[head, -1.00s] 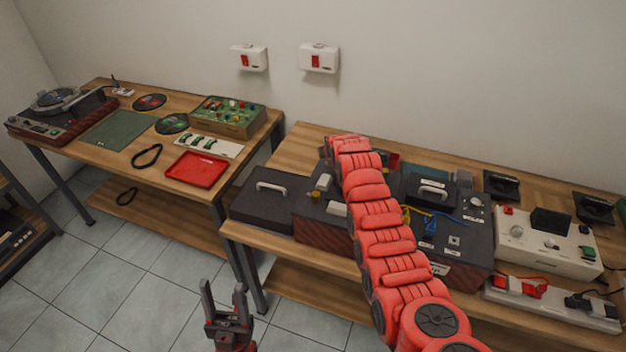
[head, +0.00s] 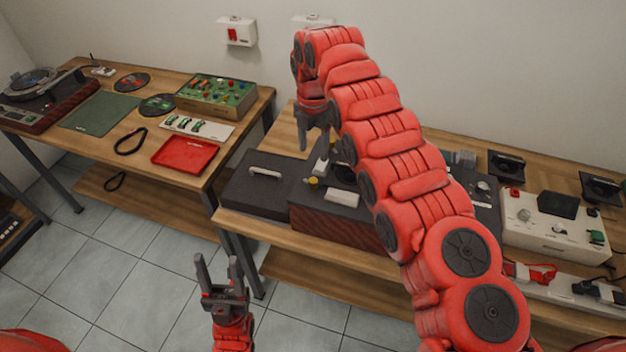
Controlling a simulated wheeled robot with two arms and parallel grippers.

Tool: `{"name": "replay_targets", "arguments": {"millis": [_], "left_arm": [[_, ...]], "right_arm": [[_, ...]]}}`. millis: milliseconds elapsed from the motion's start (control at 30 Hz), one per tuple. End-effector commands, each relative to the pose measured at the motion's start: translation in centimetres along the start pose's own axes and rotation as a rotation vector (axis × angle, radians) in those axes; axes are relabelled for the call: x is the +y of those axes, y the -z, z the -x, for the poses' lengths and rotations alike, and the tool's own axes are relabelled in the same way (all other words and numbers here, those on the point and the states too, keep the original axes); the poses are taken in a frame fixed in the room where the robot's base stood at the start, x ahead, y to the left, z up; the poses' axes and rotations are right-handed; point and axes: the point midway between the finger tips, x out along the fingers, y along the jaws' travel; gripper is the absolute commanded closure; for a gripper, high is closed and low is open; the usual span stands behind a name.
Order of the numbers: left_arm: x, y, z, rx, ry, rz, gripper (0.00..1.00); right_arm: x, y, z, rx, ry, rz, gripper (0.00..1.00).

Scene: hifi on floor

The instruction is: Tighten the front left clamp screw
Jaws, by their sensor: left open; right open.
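A dark box with reddish-brown sides (head: 325,229) stands on the right-hand bench. A small yellow knob (head: 313,184) shows on its top, near the left end, beside pale blocks; I cannot tell for sure whether it is the front left clamp screw. My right gripper (head: 313,143) points down above the back left part of this box, open, apart from the knob. Its arm hides much of the box and the bench behind it. My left gripper (head: 221,270) is open and empty, fingers up, low in front of the gap between the benches.
A dark lid-like panel with a pale handle (head: 266,171) lies left of the box. A white device (head: 555,235) and power strips stand to the right. The left bench carries a red tray (head: 186,155), a green board and a turntable.

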Motion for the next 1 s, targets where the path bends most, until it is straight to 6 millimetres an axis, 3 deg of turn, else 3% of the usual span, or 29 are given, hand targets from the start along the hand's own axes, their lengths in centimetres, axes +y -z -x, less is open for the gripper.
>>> {"name": "replay_targets", "arguments": {"millis": [400, 533, 700, 967, 1000], "left_arm": [[-0.1, 0.5, -3.1, 0.001, 0.000, 0.000, 0.45], [-0.1, 0.5, -3.1, 0.001, 0.000, 0.000, 0.45], [-0.2, 0.6, -3.2, 0.001, 0.000, 0.000, 0.45], [-0.2, 0.6, -3.2, 0.001, 0.000, 0.000, 0.45], [-0.2, 0.6, -3.2, 0.001, 0.000, 0.000, 0.45]], "right_arm": [[0.0, 0.3, -7.7, 0.005, 0.003, 0.001, 0.38], [0.1, 0.2, -9.6, 0.003, 0.003, 0.000, 0.38], [0.0, 0.1, -10.8, 0.001, 0.001, -0.001, 0.38], [0.1, 0.1, -10.9, 0.000, 0.000, 0.000, 0.38], [0.1, 0.1, -10.9, 0.000, 0.000, 0.000, 0.43]]}}
